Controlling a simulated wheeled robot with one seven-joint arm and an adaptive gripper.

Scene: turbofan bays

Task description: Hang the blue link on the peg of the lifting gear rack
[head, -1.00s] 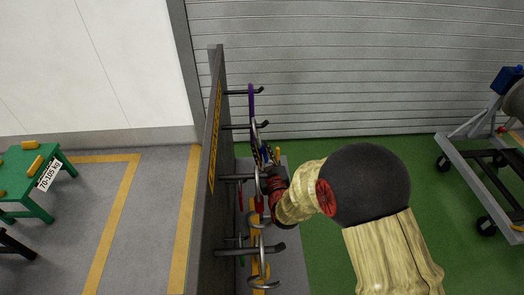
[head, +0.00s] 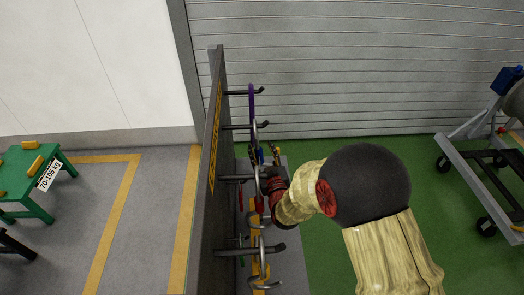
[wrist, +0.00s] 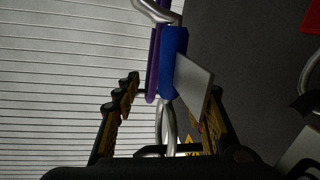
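The lifting gear rack (head: 222,190) is a dark upright panel with several pegs pointing right. The blue link shows in the wrist view as a silver loop with a blue sleeve (wrist: 172,62) and a pale tag beside it. In the head view its loop (head: 256,132) appears to hang at the second peg from the back (head: 240,126); the exact contact is too small to tell. My gripper (head: 264,153) is just in front of that peg. In the wrist view its fingers (wrist: 172,88) stand apart on either side of the link, open.
A purple sling (head: 251,100) hangs on the rearmost peg, close behind. Silver shackles (head: 262,262) hang on nearer pegs, close to my wrist. A green stand (head: 35,205) is left of the rack and a wheeled trolley (head: 470,175) far right.

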